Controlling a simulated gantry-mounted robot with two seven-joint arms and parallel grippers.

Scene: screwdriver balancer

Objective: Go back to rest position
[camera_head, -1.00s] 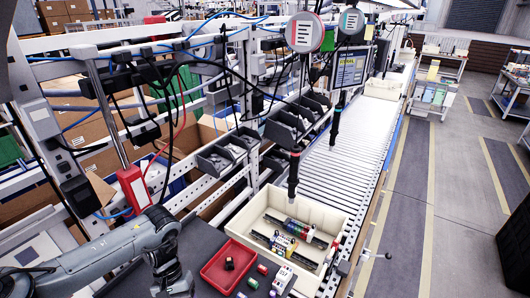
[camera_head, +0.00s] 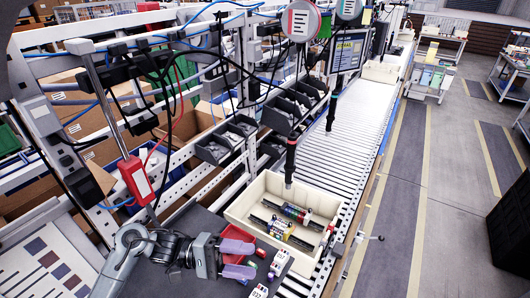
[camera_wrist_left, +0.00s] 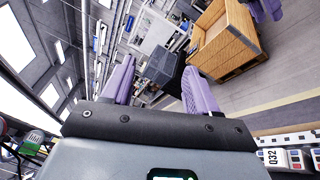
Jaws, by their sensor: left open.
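My left gripper (camera_head: 247,258) is open and empty, its two purple fingers pointing right over the dark table (camera_head: 205,222), beside the red tray (camera_head: 232,230) and partly covering it. In the left wrist view, the purple fingers (camera_wrist_left: 158,88) are spread wide with nothing between them. A purple piece (camera_wrist_left: 264,9) at the top right edge of that view looks like part of my right gripper; its opening cannot be made out. The right gripper does not show in the head view. Two dark screwdrivers, a near one (camera_head: 291,158) and a far one (camera_head: 331,112), hang from round balancers.
A cream bin (camera_head: 240,217) with rails and coloured parts stands right of my left gripper. Small coloured parts (camera_head: 273,263) lie near the fingertips. A roller conveyor (camera_head: 350,130) runs back beyond the bin. Black part bins (camera_head: 222,145) hang on the frame behind the table.

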